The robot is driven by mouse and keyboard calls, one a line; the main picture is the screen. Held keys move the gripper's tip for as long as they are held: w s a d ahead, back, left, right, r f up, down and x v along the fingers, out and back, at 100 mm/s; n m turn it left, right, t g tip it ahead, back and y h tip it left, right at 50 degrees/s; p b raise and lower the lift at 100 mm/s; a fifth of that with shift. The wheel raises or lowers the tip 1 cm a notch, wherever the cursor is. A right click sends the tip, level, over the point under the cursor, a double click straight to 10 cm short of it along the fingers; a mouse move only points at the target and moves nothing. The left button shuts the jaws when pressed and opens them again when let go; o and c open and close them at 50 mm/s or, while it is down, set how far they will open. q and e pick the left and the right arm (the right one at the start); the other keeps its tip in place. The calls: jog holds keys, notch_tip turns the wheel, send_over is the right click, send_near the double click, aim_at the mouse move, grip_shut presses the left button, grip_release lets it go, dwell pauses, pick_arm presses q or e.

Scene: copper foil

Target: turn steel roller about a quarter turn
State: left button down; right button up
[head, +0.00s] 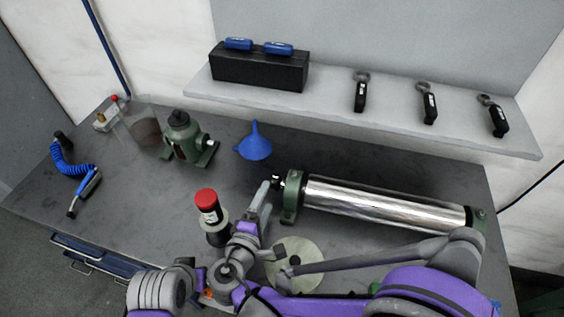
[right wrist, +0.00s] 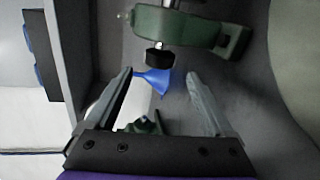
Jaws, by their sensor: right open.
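The shiny steel roller (head: 385,203) lies between a green end bracket (head: 292,197) and another green bracket at its right end. A small dark hex end (head: 277,181) sticks out to the left of the left bracket. In the right wrist view, the black hex end (right wrist: 160,57) shows just beyond the fingertips, roughly in line with the gap, with the green bracket (right wrist: 180,25) above it. My right gripper (head: 266,190) is open and empty, beside the roller's left end; its fingertips (right wrist: 161,75) appear apart from the hex. My left gripper is not in view.
A blue funnel (head: 254,142) and a green bottle jack (head: 187,138) stand behind my gripper. A red-capped bottle (head: 209,212) stands to its left, and a pale disc (head: 295,263) lies in front. A shelf (head: 330,111) overhangs the bench's back.

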aim_at(277, 176)
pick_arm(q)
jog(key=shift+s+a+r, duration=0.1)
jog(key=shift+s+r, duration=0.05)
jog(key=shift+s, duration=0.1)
pick_arm(e)
jog(key=shift+w+d+f, duration=0.1)
jog(key=shift+w+d, duration=0.1)
jog(key=shift+w, duration=0.4)
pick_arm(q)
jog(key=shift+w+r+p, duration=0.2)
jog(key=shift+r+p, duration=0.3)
pick_arm(e)
jog(key=x, duration=0.9)
jog(key=shift+c, duration=0.3)
jog(key=c, duration=1.3)
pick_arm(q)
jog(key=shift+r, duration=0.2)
pick_arm(e)
jog(key=shift+g, duration=0.4)
